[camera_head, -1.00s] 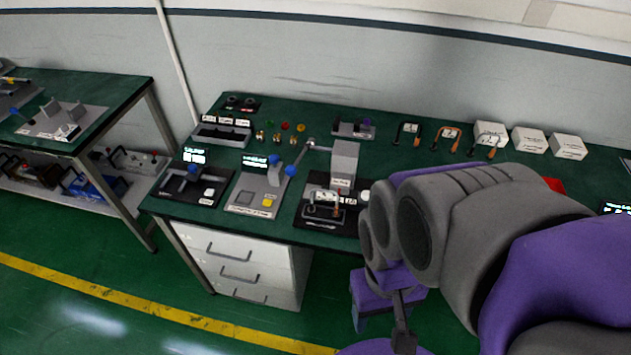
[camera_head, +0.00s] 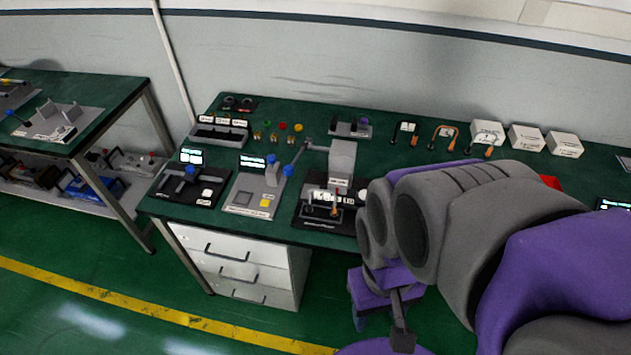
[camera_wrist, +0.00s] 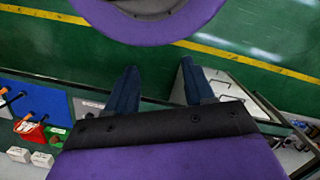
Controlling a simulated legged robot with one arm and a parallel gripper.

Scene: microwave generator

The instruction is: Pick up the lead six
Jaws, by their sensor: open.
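Several leads with black and orange handles lie toward the back right of the green bench in the head view: one dark lead (camera_head: 405,133), one with an orange loop (camera_head: 444,136) and one by the white boxes (camera_head: 481,146). Their tags are too small to read, so I cannot tell which is lead six. My gripper (camera_wrist: 158,75) is open and empty in the wrist view, its two blue fingers apart over green floor. In the head view my arm hides part of the bench's right side, and my gripper hangs in front of the bench, away from these leads.
The bench top (camera_head: 285,108) carries a black-based device (camera_head: 340,165) at its front, a grey panel with blue knobs (camera_head: 255,196) and white boxes (camera_head: 525,138) at the back right. Drawers (camera_head: 240,265) stand below. Another bench (camera_head: 95,120) is at left. Open floor lies in front.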

